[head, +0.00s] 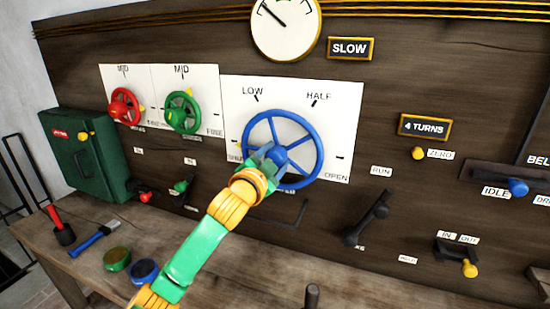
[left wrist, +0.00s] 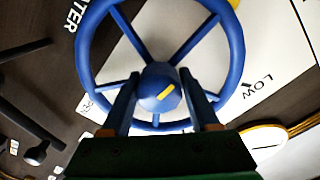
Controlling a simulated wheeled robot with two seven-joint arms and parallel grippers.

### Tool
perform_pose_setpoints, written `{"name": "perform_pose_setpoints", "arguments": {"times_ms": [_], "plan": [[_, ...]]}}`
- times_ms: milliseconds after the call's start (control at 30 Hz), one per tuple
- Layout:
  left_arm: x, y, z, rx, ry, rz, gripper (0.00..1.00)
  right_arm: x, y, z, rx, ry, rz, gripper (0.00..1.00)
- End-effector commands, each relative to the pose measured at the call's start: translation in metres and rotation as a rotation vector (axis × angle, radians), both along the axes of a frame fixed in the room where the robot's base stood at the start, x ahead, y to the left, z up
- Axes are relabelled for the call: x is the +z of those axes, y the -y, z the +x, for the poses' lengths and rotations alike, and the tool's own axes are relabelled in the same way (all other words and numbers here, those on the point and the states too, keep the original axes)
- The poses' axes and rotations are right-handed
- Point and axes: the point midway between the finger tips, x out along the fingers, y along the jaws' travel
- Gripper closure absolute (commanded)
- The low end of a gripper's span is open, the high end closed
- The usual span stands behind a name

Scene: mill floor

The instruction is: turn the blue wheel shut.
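The blue wheel (head: 318,148) is mounted on a white dial plate marked LOW, HALF and OPEN; the mark at the plate's left is partly covered. My left gripper (head: 270,160) reaches up to the wheel's hub and covers part of the lower left spokes. In the left wrist view, the blue wheel (left wrist: 237,60) fills the upper middle. Its round hub, with a yellow stripe, sits between the two fingers of my left gripper (left wrist: 160,88), which appear to press it from both sides. A bit of yellow shows at the rim's top right. My right gripper is out of sight.
A red wheel (head: 124,105) and a green wheel (head: 182,111) sit left on the panel. Dark levers (head: 368,217) and a blue-knobbed IDLE lever (head: 517,187) are to the right. A gauge (head: 285,28) is above. A bench (head: 215,285) below carries tools and small bowls.

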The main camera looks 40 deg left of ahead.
Motion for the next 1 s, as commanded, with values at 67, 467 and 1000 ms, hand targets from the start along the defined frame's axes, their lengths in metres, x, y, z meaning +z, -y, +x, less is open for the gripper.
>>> {"name": "perform_pose_setpoints", "arguments": {"times_ms": [67, 467, 1000], "plan": [[0.002, 0.000, 0.000, 0.000, 0.004, 0.001, 0.17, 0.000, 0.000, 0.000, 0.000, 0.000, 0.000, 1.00], [-0.002, 0.002, -0.007, 0.000, 0.001, 0.002, 0.11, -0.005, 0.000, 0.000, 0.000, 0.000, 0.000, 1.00], [0.000, 0.016, -0.069, 0.001, -0.001, 0.001, 0.11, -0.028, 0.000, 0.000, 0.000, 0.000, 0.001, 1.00]]}}
